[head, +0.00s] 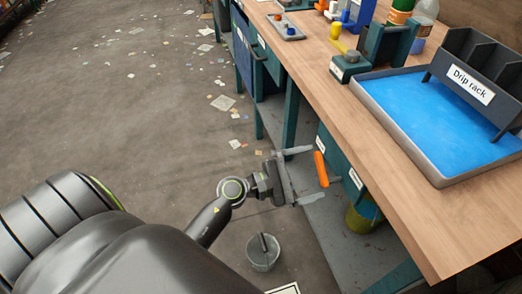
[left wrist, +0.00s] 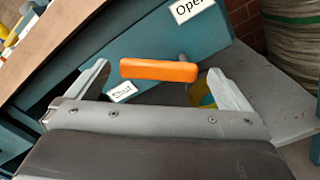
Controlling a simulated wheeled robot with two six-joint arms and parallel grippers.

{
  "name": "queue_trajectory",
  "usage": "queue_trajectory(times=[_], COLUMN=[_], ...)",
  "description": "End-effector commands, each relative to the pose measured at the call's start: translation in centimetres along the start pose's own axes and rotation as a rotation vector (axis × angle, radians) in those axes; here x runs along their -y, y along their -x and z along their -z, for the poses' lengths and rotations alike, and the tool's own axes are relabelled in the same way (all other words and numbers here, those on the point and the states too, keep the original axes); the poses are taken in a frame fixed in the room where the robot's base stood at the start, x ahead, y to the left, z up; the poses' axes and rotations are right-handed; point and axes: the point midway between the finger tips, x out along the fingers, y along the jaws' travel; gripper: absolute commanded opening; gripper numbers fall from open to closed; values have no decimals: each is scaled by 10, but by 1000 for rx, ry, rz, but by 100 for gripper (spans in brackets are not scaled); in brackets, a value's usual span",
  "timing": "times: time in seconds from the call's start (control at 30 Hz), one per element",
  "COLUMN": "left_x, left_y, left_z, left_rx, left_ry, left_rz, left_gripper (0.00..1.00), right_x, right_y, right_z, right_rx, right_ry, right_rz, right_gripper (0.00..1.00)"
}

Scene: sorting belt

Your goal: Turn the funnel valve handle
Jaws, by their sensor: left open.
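The orange valve handle (head: 321,168) sticks out at the teal front under the workbench. It also shows in the left wrist view (left wrist: 158,70), lying nearly level across the picture. A "Shut" label (left wrist: 122,92) is just below its left end, and an "Open" label (left wrist: 192,8) is above and to its right. My left gripper (head: 313,173) is open, its two fingers on either side of the handle near the fingertips. I see no contact between fingers and handle. The funnel itself cannot be made out. My right gripper is not in view.
The wooden bench top (head: 400,185) carries a blue-lined tray (head: 430,120) with a drip rack (head: 475,75). A grey bucket (head: 263,252) stands on the floor below my left gripper. A yellow-green container (head: 362,214) sits under the bench. The floor at left is open, with scattered paper.

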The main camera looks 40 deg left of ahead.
Motion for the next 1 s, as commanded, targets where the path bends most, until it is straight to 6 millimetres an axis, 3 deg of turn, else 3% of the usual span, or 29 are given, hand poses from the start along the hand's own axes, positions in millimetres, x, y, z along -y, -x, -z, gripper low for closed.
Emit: queue_trajectory(times=[0.2,0.5,0.73,1.0], left_x=[3,3,1,0], left_y=[54,107,128,133], left_z=[3,2,2,0], left_rx=[-4,-4,-2,-1], left_ry=[-2,-1,-1,0], left_rz=[5,6,2,1], left_gripper=[100,100,100,100], right_x=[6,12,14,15], right_y=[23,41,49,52], right_z=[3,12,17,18], right_rx=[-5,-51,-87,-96], right_ry=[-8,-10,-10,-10], right_rz=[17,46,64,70], right_gripper=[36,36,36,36])
